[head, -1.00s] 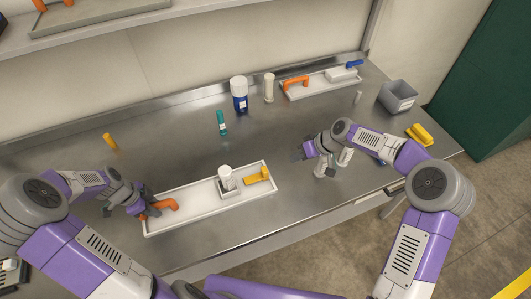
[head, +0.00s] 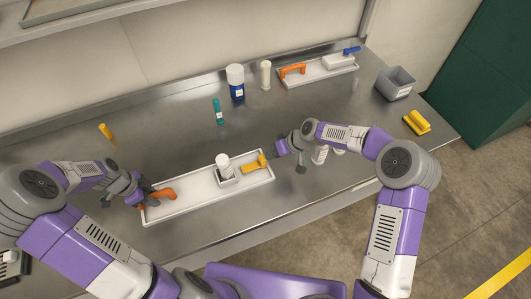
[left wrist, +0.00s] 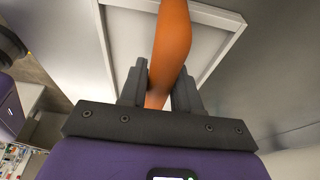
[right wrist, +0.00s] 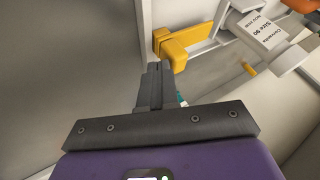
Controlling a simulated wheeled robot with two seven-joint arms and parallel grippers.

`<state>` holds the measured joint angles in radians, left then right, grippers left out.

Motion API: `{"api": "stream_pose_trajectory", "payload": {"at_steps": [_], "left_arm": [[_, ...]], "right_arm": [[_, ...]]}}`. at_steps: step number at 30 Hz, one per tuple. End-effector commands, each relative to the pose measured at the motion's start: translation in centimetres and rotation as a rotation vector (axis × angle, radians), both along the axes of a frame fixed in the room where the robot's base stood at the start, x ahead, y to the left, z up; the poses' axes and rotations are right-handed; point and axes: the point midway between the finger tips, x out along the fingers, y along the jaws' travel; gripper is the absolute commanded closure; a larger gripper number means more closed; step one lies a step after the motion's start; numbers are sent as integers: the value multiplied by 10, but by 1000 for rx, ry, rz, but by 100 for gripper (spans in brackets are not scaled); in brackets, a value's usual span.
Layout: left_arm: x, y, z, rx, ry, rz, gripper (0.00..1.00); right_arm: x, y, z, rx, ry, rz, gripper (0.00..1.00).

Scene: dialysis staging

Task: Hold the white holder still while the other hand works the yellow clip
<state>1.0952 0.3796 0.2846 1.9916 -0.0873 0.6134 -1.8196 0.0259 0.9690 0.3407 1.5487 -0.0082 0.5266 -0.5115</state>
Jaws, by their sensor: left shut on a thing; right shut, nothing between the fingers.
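The white holder (head: 200,196) is a long shallow tray near the front of the steel bench. Its orange handle (head: 161,195) is at the left end. My left gripper (head: 144,196) is shut on this handle; in the left wrist view the fingers (left wrist: 159,82) sit either side of the orange bar (left wrist: 172,45). The yellow clip (head: 254,164) is at the holder's right end. My right gripper (head: 275,150) is shut and empty beside the clip. In the right wrist view its fingertips (right wrist: 158,70) are close to the clip's block end (right wrist: 172,48); I cannot tell whether they touch.
A labelled white cylinder (head: 223,166) stands in the holder beside the clip. Behind are a teal item (head: 218,112), a blue-and-white bottle (head: 236,83) and another tray (head: 318,72). A grey bin (head: 395,84) and yellow item (head: 417,122) are at right.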

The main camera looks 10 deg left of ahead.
Motion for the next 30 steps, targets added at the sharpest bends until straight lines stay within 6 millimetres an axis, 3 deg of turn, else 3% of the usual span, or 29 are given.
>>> {"api": "stream_pose_trajectory", "payload": {"at_steps": [9, 19, 25, 30], "left_arm": [[0, -1, 0, -1, 0, -1, 95], [1, -1, 0, -2, 0, -1, 95], [1, -1, 0, -2, 0, -1, 95], [1, -1, 0, -2, 0, -1, 95]], "right_arm": [[-22, 35, 0, -1, 1, 5, 100], [-24, 38, 0, 1, 3, 2, 100], [-17, 28, 0, 1, 2, -1, 100], [1, -2, 1, 1, 0, -7, 100]]}}
